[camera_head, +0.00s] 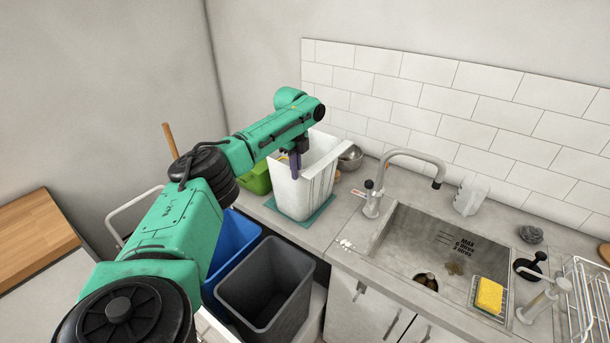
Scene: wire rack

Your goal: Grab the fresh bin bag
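I cannot make out a bin bag for certain. A white ribbed, open-topped container (318,186) stands on a teal mat (322,208) on the counter. My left gripper (296,175) points down at the container's mouth, its dark purple fingers at or inside the opening. The fingers look close together, but whether they are shut or hold anything is unclear. A small yellowish item (283,156) shows beside the fingers, too small to identify. The arm and the container walls hide the inside. My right gripper is not in view.
A green tub (258,182) stands left of the container and a metal bowl (351,158) behind it. A blue bin (236,245) and an empty dark grey bin (268,283) stand below the counter edge. The tap (372,203), sink and wire rack (588,290) lie to the right.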

